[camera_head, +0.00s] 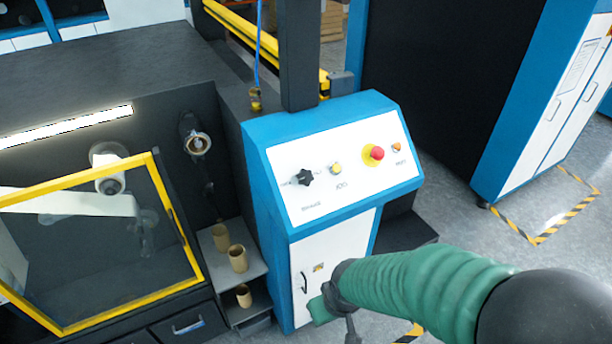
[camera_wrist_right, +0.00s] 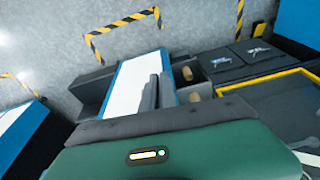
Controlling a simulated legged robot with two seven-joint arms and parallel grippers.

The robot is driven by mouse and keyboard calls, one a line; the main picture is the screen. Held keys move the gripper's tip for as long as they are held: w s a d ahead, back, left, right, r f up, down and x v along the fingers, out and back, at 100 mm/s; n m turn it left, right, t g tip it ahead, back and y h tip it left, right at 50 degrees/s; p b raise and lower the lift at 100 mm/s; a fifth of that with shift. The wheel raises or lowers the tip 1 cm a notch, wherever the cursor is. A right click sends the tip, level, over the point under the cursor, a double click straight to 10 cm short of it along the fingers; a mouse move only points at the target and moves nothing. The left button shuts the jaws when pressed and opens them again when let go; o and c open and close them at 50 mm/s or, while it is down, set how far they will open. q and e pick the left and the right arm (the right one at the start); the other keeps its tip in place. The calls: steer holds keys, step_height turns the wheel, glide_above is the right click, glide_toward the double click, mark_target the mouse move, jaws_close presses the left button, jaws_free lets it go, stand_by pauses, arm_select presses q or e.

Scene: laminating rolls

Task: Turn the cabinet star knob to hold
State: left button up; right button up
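The black star knob (camera_head: 304,177) sits at the left of the white sloped control panel (camera_head: 318,205) on the blue cabinet (camera_head: 268,175). Small labels flank it, too small to read. My right arm comes in from the lower right in a green sleeve. My right gripper (camera_head: 335,306) is below the panel, in front of the cabinet's white door, apart from the knob. In the right wrist view two grey finger shapes (camera_wrist_right: 157,92) show close together against the white door. Whether they are parted is unclear. The knob is not visible there. My left gripper is not in view.
The panel also carries a yellow-ringed button (camera_head: 336,168), a red emergency button (camera_head: 376,153) and an orange button (camera_head: 396,147). A black door handle (camera_head: 304,283) is near my right gripper. A yellow-framed window (camera_head: 180,235) and shelves with cardboard tubes (camera_head: 238,258) stand left.

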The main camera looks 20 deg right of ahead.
steer(key=o, duration=0.9)
steer(key=w+d+r+m+p, duration=0.1)
steer(key=w+d+r+p, duration=0.1)
steer(key=w+r, duration=0.2)
steer(key=w+d+r+m+t+p, duration=0.1)
steer(key=w+d+r, duration=0.1)
steer(key=w+r, duration=0.3)
steer(key=w+d+r+m+y+p, duration=0.1)
steer(key=w+r, duration=0.4)
steer(key=r, duration=0.5)
steer(key=shift+w+d+p, duration=0.2)
steer(key=shift+d+p, duration=0.2)
steer(key=shift+p, duration=0.45)
steer(key=shift+o, duration=1)
steer(key=w+d+r+t+p, duration=0.1)
steer(key=w+d+r, duration=0.1)
steer(key=r, duration=0.4)
steer(key=w+d+r+m+t+y+p, duration=0.1)
steer(key=w+d+r, duration=0.1)
steer(key=r, duration=0.4)
steer(key=shift+w+d+r, duration=0.15)
steer(key=shift+w, duration=0.35)
steer(key=p, duration=0.4)
glide_toward(306, 176)
steer(key=x, duration=0.8)
steer(key=shift+f, duration=0.2)
steer(key=shift+w+f, duration=0.2)
steer(key=shift+f, duration=0.15)
steer(key=shift+c, duration=0.3)
jaws_close()
